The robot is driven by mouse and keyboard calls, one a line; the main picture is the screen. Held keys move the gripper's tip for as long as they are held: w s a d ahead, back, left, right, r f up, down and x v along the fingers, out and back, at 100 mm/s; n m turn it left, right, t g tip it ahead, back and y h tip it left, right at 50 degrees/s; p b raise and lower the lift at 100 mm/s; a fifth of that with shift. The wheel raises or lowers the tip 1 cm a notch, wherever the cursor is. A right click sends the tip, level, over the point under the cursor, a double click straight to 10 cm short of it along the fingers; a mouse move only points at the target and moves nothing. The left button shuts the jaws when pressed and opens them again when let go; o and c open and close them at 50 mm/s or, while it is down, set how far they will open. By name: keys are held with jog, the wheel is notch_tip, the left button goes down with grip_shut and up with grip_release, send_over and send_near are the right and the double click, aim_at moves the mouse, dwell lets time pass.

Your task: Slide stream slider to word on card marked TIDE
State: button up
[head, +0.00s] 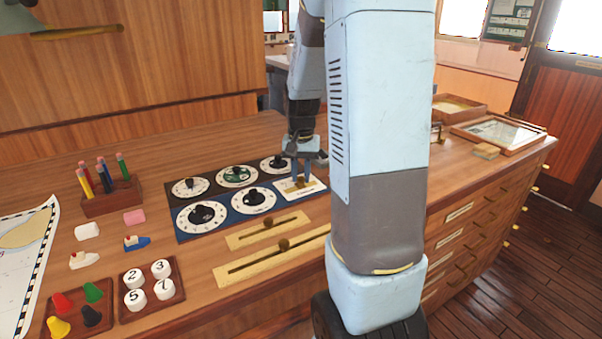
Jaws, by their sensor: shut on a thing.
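Two brass slider plates lie on the wooden counter. The upper plate (240,241) has a dark round knob (268,224) near its middle. The lower, longer plate (228,275) has a knob (284,244) and runs behind my arm. A white plate (314,187) with a small brownish knob (299,183) sits at the right end of the dial panel. My gripper (301,178) points down over this white plate, its fingers shut on what looks like that knob. Labels are too small to read, so I cannot tell which slider is stream or find the TIDE card.
The dial panel (180,213) holds several black-knobbed dials. A pencil holder (111,199), erasers, toy boats, numbered pegs (161,269), coloured cones and a chart (23,265) lie to the left. A framed tray (500,133) lies at the right. My arm hides part of the counter.

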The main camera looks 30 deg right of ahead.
aim_at(311, 183)
grip_shut()
jog(key=shift+d, duration=0.1)
jog(key=d, duration=0.3)
jog(key=shift+d, duration=0.25)
jog(key=o, duration=0.8)
grip_release()
jog(key=shift+a, duration=0.1)
jog(key=shift+r, duration=0.1)
notch_tip(311, 183, up, 14)
jog(key=shift+f, duration=0.2)
